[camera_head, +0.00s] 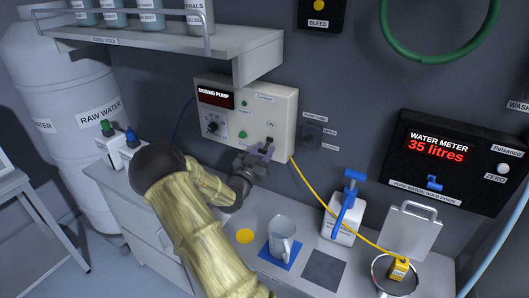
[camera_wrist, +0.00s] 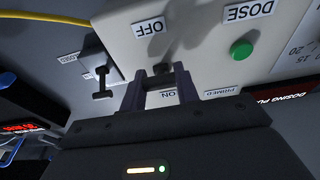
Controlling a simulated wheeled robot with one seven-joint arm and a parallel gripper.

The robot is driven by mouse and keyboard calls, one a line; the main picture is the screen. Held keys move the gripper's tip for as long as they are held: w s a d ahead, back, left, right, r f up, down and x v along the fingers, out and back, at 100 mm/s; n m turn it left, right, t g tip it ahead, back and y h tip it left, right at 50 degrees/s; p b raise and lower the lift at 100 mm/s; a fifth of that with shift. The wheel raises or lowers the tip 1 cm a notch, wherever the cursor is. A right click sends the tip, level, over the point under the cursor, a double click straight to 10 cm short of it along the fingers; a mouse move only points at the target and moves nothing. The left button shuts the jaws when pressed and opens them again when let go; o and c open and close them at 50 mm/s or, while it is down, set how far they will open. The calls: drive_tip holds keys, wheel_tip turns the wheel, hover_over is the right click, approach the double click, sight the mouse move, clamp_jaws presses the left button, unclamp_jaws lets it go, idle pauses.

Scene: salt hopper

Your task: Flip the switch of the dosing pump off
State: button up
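The dosing pump (camera_head: 229,121) is a pale box on the wall with a dark display. Its small dark switch (camera_wrist: 162,69) sits between an OFF label and an ON label, upside down in the wrist view. I cannot tell for certain which way the lever is thrown. My gripper (camera_wrist: 160,78) is at the pump's face. Its two fingers are apart, one on each side of the switch, with gaps visible beside the lever. In the head view, my gripper (camera_head: 262,151) partly covers the switch area.
A dark lever (camera_wrist: 102,84) on a wall plate is close beside the pump. A green button (camera_wrist: 241,50) is on the pump's face. A yellow cable (camera_head: 317,199) runs to the right. A grey mug (camera_head: 282,236) and a white container with blue handle (camera_head: 342,226) stand on the counter below.

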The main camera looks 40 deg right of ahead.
drive_tip(key=o, duration=0.4)
drive_tip(key=shift+w+a, duration=0.1)
drive_tip(key=shift+w, duration=0.05)
drive_tip(key=shift+o, duration=0.2)
drive_tip(key=b+v, duration=0.6)
drive_tip(key=v, duration=1.1)
drive_tip(key=shift+s, duration=0.2)
drive_tip(key=shift+a, duration=0.1)
